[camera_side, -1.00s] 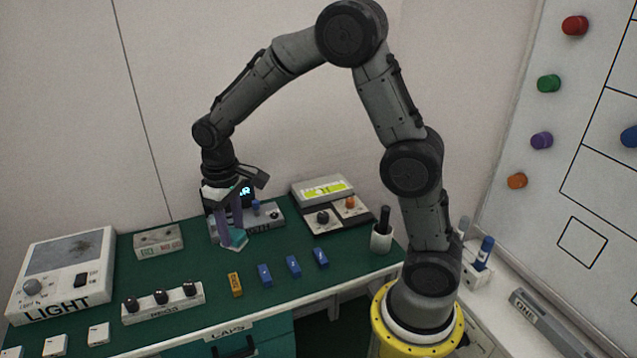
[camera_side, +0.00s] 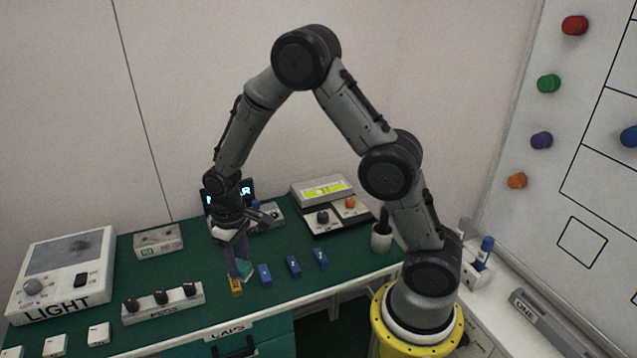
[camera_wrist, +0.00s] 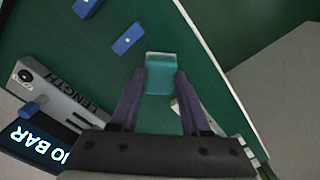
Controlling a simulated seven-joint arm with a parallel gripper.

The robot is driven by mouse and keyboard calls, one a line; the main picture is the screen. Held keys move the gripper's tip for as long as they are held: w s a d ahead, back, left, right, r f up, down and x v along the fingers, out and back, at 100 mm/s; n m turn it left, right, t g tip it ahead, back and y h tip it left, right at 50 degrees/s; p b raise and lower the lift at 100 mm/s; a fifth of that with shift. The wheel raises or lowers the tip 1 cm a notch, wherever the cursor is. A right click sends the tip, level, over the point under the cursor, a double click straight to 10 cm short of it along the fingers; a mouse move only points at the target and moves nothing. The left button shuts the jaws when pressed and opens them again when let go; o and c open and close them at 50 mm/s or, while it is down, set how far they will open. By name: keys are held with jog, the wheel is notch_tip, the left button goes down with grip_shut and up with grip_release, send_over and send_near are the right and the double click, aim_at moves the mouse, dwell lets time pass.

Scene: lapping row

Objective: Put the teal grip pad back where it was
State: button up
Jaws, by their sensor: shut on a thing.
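My gripper (camera_side: 240,272) is shut on the teal grip pad (camera_side: 246,269), holding it by its sides between purple fingers.
Blue blocks (camera_side: 265,275) (camera_side: 293,266) (camera_side: 320,258) stand in a row to the right. A unit with several black knobs (camera_side: 163,301) is to the left. A lit display unit (camera_side: 268,217) and a grey-white box (camera_side: 322,190) stand behind. The bench's front edge is close.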

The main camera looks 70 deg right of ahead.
jog(key=shift+s, duration=0.1)
jog(key=shift+s+f, duration=0.1)
jog(key=shift+s, duration=0.2)
jog(key=s+d+r+m, duration=0.2)
jog(key=s+d+m, duration=0.1)
jog(key=s, duration=0.6)
jog(key=s+d+r+m, duration=0.3)
jog(key=s+d, duration=0.1)
jog(key=s, duration=0.6)
jog(key=s+d+r+m, duration=0.2)
jog(key=s+d+m, duration=0.1)
jog(key=s, duration=0.6)
jog(key=w+d+f, duration=0.9)
jog(key=d, duration=0.1)
jog(key=shift+w+d+f, duration=0.1)
jog(key=shift+d+f, duration=0.05)
jog(key=shift+f, duration=0.75)
jog(key=shift+w+d+f, duration=0.1)
jog(key=shift+f, duration=0.75)
jog(key=shift+f, duration=0.2)
